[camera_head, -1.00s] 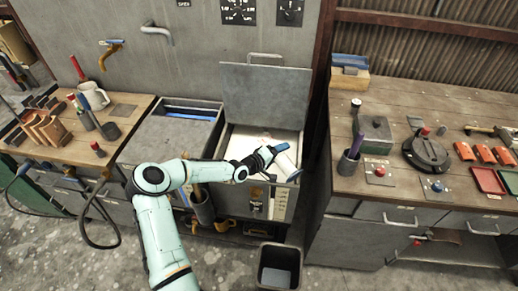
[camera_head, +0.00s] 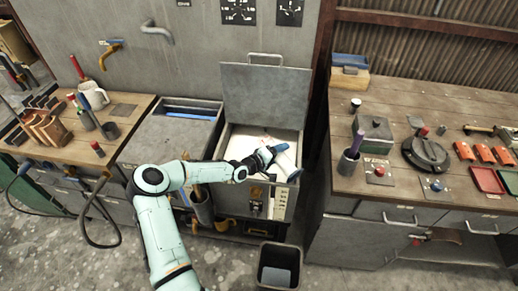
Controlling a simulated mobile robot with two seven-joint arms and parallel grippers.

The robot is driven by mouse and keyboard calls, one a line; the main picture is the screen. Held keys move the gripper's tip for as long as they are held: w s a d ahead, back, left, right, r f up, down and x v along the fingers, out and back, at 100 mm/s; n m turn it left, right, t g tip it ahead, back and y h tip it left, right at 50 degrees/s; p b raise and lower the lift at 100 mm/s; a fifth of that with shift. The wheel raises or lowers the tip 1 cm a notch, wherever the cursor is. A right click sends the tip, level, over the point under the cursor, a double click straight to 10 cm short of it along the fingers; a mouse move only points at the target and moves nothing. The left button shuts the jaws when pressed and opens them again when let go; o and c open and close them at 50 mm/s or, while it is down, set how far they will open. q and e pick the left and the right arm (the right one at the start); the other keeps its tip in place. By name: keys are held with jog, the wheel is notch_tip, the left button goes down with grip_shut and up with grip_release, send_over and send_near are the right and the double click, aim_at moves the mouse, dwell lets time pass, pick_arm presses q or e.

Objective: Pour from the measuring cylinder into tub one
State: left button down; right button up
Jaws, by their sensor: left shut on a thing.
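My left gripper (camera_head: 272,153) is shut on a pale, whitish cylinder (camera_head: 287,162), which I take to be the measuring cylinder. It is tilted, with one end toward the lower right, over the front right part of an open tub (camera_head: 226,141) with a pale inside. The gripper hides part of the cylinder, and I cannot tell whether anything flows from it. The tub's grey lid (camera_head: 265,98) stands raised at the back. A second grey tub (camera_head: 165,138) stands to its left. No number is readable on either. My right gripper is not in view.
A dark bin (camera_head: 279,266) stands on the floor in front. The right bench (camera_head: 385,96) holds a purple-handled tool in a cup (camera_head: 348,162), a grey box and red trays. The left bench (camera_head: 128,108) holds a white jug and tools.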

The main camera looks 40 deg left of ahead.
pick_arm(q)
jog(key=shift+f+n, duration=0.4)
jog(key=shift+f, duration=0.05)
dwell(1.2)
jog(key=shift+a+f+n+h, duration=0.1)
jog(key=shift+f+n+h, duration=0.1)
jog(key=shift+n+h, duration=0.2)
jog(key=shift+a, duration=0.1)
jog(key=shift+w+r, duration=0.1)
dwell(1.0)
jog(key=shift+r+n, duration=0.1)
jog(key=shift+n, duration=0.2)
jog(key=shift+a+r+n, duration=0.1)
jog(key=shift+r+n, duration=0.1)
jog(key=shift+n, duration=0.1)
